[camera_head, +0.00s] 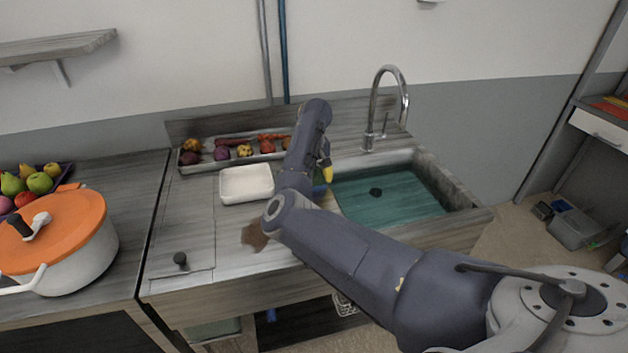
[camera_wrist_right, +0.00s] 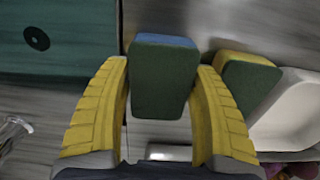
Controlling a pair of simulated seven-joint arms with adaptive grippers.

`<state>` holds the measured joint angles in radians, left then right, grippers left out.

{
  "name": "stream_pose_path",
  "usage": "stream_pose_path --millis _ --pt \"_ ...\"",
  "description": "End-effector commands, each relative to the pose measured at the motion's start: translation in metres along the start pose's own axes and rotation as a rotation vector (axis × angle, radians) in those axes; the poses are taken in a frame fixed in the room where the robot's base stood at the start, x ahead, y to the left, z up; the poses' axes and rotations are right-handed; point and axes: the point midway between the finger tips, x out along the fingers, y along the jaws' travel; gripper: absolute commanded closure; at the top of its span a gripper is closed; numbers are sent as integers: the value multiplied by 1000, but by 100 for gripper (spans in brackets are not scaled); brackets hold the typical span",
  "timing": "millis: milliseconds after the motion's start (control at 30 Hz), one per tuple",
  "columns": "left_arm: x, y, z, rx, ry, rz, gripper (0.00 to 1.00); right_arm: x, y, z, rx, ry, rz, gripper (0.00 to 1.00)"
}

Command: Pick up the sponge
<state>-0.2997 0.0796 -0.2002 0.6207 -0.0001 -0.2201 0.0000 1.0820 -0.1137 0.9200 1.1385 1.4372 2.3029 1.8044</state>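A sponge (camera_wrist_right: 163,85), green with a blue face, stands between the two yellow fingers of my right gripper (camera_wrist_right: 161,75) in the right wrist view. The fingers are open around it, with a narrow gap at the left finger; contact at the right finger is unclear. In the head view the sponge (camera_head: 319,188) is mostly hidden behind my right arm, and one yellow fingertip of the gripper shows beside the sink. A second sponge (camera_wrist_right: 245,78), green and yellow, lies just right of the right finger in the wrist view. My left gripper is not in view.
The sink (camera_head: 385,197) with its faucet (camera_head: 375,110) is right of the gripper. A white dish (camera_head: 246,184) and a tray of vegetables (camera_head: 208,165) are left and behind. A pot with an orange lid (camera_head: 62,235) stands far left. A brown stain or patch (camera_head: 254,237) marks the counter.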

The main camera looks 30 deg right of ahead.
Motion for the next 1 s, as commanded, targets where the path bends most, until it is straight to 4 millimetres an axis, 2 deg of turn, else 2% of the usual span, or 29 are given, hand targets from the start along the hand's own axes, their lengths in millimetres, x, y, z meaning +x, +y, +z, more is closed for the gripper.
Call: stream_pose_path --millis 33,133,667,867,1000 --pt "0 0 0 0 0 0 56 1 0 0 0 -2 0 46" --pt "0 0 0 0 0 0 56 1 0 0 0 -2 0 56" --pt "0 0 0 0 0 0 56 -6 0 0 0 0 0 56" --pt "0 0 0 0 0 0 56 -28 0 -1 0 2 -1 56" --pt "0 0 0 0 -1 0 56 -55 0 -1 2 3 -2 56"
